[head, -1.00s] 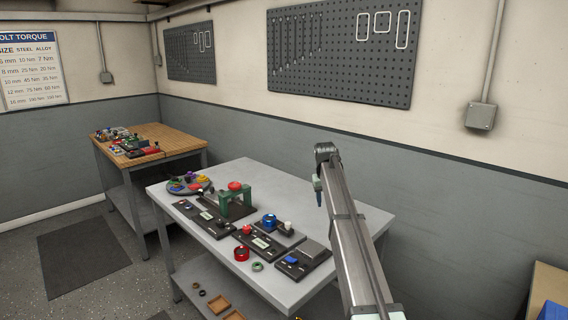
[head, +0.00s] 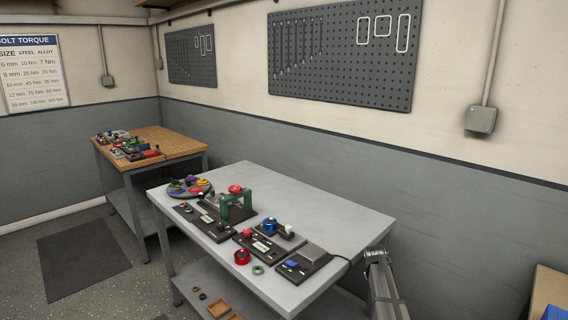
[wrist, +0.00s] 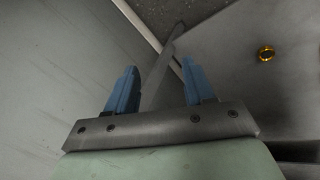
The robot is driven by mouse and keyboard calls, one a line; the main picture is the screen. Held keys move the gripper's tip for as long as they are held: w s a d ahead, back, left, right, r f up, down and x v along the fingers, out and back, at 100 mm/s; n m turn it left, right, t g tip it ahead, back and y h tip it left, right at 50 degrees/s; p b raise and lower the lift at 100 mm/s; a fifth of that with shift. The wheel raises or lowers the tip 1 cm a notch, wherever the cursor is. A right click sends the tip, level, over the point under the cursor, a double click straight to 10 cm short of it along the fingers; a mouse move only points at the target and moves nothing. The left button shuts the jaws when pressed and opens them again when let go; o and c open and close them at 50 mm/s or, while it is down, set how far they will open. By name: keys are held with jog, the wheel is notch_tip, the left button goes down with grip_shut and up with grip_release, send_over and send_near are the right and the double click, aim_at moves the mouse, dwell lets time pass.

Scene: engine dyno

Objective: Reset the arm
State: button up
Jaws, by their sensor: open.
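My gripper (wrist: 160,90) shows in the wrist view with its two blue fingers spread apart and nothing between them. Beyond the fingers are grey surfaces, a metal bar and a pale edge. In the head view my arm is low at the right, beside the right end of the grey table (head: 345,207). The fingers cannot be made out in the head view.
The grey table holds a green press (head: 237,206), a round tray of coloured parts (head: 190,188), a red ring (head: 242,257) and a blue knob (head: 270,226). A wooden bench (head: 178,142) stands behind left. A gold ring (wrist: 266,53) shows in the wrist view. The table's far right is bare.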

jog(key=s+a+f+g+y, duration=0.1)
jog(key=s+a+f, duration=0.3)
jog(key=s+f, duration=0.5)
jog(key=s+a+f+m+g, duration=0.15)
jog(key=s+a+f, duration=0.4)
jog(key=s, duration=0.55)
jog(key=s+a+f+g+y, duration=0.15)
jog(key=s+a+f, duration=0.25)
jog(key=s+f, duration=0.5)
jog(key=s+a+f+g, duration=0.1)
jog(key=s+a, duration=0.1)
jog(key=s, duration=0.8)
jog(key=s+a+f+m+g, duration=0.1)
jog(key=s+a+g, duration=0.1)
jog(key=s, duration=0.9)
jog(key=s+a+f+g, duration=0.1)
jog(key=s+a+g, duration=0.1)
jog(key=s, duration=0.9)
jog(key=shift+a+f+y, duration=0.35)
jog(key=shift+a+y, duration=0.05)
jog(key=shift+y, duration=0.05)
